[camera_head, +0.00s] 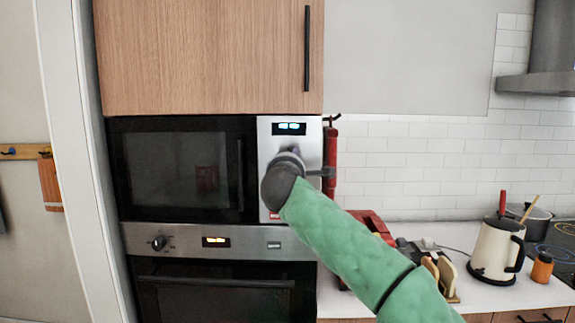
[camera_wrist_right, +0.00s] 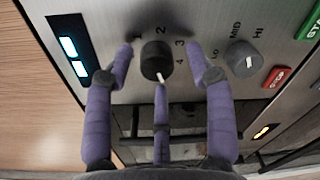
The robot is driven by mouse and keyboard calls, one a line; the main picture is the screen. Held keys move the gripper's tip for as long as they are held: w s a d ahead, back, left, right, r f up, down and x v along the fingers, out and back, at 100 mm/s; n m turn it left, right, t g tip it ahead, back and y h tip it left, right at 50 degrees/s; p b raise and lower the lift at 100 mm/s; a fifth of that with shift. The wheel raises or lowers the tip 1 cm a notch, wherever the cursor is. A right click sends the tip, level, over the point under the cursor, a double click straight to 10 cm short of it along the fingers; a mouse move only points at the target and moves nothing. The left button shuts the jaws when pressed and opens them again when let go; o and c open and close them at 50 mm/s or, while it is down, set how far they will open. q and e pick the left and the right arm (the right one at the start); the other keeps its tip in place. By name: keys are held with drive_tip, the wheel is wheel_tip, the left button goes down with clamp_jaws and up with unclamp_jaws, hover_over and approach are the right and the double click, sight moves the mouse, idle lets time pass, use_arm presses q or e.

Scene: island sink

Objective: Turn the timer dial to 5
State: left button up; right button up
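The timer dial (camera_wrist_right: 156,60) is a small dark knob on the steel microwave panel in the right wrist view. The lower finger overlaps the view just below the mark; contact is unclear. In the head view, my right arm covers the dial on the microwave panel (camera_head: 268,135). My left gripper is not in view.
A second grey knob (camera_wrist_right: 244,60) marked MID and HI sits beside the dial, with a red STOP button (camera_wrist_right: 277,76) and a green START button (camera_wrist_right: 311,24). The microwave door (camera_head: 180,170) is shut. A kettle (camera_head: 497,250) stands on the counter at right.

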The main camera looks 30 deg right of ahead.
drive_tip(key=shift+s+a, duration=0.1)
drive_tip(key=shift+s, duration=0.05)
drive_tip(key=v, duration=1.1)
drive_tip(key=shift+s+a, duration=0.25)
drive_tip(key=shift+s, duration=0.05)
drive_tip(key=shift+r, duration=0.1)
